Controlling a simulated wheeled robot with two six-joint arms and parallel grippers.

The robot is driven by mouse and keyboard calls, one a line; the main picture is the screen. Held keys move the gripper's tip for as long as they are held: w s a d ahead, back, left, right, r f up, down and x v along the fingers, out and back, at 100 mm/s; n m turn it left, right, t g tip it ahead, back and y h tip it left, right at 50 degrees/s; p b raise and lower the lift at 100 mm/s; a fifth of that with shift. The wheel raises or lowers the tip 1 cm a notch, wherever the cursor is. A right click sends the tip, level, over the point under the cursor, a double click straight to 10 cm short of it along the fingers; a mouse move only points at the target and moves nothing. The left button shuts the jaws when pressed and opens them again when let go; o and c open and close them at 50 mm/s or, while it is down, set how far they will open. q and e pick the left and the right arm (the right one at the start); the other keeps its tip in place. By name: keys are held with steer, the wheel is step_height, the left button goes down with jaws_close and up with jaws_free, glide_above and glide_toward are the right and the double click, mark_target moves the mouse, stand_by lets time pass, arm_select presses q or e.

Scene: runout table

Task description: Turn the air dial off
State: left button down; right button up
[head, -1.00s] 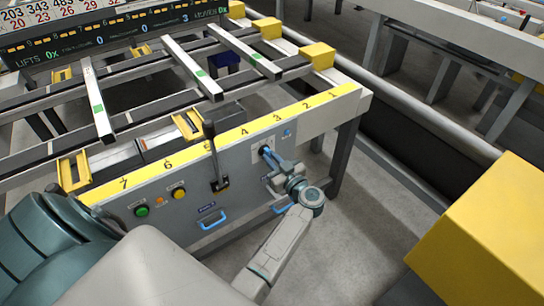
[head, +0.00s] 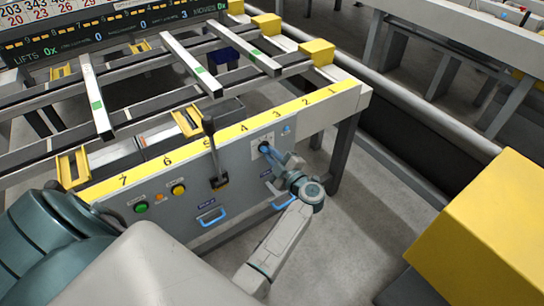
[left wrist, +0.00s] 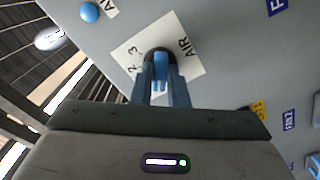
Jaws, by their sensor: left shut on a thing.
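The air dial (left wrist: 160,58) has a blue handle on a dark round base, set on a white plate marked AIR, 2 and 3. It sits on the grey front panel and also shows in the head view (head: 264,146). My left gripper (left wrist: 160,80) is shut on the blue handle, with one finger on each side of it. In the head view, my left gripper (head: 271,154) reaches the dial from the front and partly covers it. The dial's exact setting is hard to read. My right gripper is not in view.
A black lever (head: 212,150) stands left of the dial. Green (head: 141,207) and yellow (head: 178,190) buttons and blue drawer handles (head: 211,217) are on the same panel. A large yellow block (head: 485,235) stands at the right. Bare floor lies between.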

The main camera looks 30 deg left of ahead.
arm_select(q)
steer(key=shift+f+n, duration=0.1)
steer(key=shift+n, duration=0.4)
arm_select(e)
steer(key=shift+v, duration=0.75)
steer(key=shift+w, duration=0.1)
arm_select(q)
steer(key=c, duration=1.6)
jaws_free()
steer(key=shift+o, duration=0.8)
steer(key=shift+n, duration=0.3)
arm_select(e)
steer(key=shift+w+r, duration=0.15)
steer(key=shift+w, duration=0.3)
